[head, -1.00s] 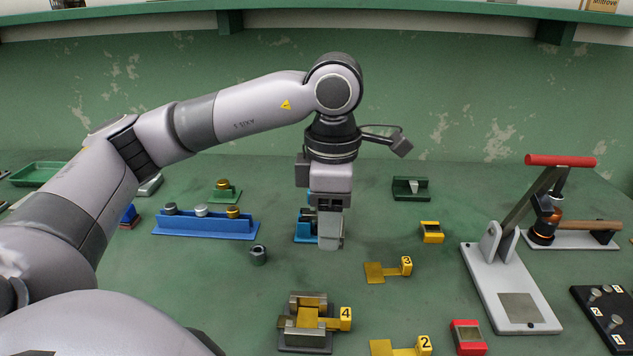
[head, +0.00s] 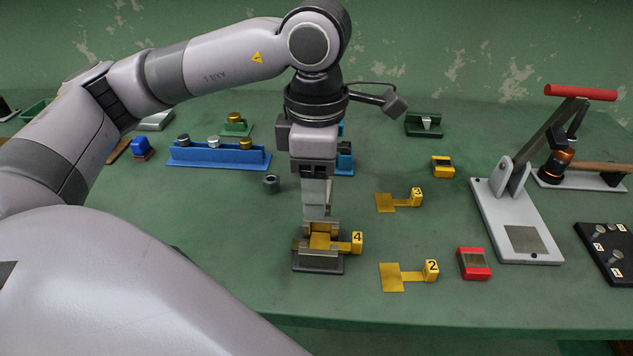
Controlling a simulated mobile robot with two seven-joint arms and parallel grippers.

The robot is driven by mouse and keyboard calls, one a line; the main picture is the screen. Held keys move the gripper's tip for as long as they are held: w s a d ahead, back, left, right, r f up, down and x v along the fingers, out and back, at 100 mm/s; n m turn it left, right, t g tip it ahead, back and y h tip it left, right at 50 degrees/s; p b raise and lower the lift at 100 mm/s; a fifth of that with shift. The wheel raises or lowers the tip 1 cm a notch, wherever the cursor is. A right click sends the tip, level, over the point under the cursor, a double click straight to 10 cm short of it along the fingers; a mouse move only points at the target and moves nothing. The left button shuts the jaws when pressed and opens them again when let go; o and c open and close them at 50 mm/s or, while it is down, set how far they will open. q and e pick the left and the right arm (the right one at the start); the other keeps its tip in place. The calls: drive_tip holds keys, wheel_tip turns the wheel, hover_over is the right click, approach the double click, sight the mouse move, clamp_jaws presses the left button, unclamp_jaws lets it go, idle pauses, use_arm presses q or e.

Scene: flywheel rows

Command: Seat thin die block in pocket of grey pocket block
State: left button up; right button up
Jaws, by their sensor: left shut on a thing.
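My left gripper (head: 316,196) points straight down and is shut on a small pale grey block (head: 316,213), which I take to be the thin die block; the fingers hide much of it. The grey pocket block (head: 318,266) is at the front middle, with raised metal walls on a dark base. The held block is directly over or at its back wall; I cannot tell whether they touch. A brass plate with a yellow "4" tag (head: 356,243) lies across the pocket block. My right gripper is not in view.
Brass plates tagged 3 (head: 400,201) and 2 (head: 408,275) and a red block (head: 473,264) lie to the right. A grey lever press (head: 520,235) stands farther right. A blue rack (head: 218,157) and a dark ring (head: 271,184) are left.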

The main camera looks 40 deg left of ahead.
use_arm(q)
wheel_tip(320, 180, down, 4)
drive_tip(key=b, duration=0.3)
drive_tip(key=shift+f+b, duration=0.1)
drive_tip(key=shift+b, duration=0.2)
drive_tip(key=shift+f+b, duration=0.7)
drive_tip(key=shift+f, duration=0.05)
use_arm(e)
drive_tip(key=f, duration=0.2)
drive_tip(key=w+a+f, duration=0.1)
use_arm(q)
drive_tip(key=shift+b, duration=0.55)
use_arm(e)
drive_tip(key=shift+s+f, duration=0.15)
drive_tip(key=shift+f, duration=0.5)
use_arm(q)
drive_tip(key=shift+f+b, duration=1)
drive_tip(key=shift+f, duration=0.05)
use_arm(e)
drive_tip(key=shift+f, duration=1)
use_arm(q)
drive_tip(key=shift+r, duration=0.15)
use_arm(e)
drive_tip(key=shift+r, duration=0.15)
use_arm(q)
drive_tip(key=shift+r+p, duration=0.5)
drive_tip(key=shift+r, duration=0.15)
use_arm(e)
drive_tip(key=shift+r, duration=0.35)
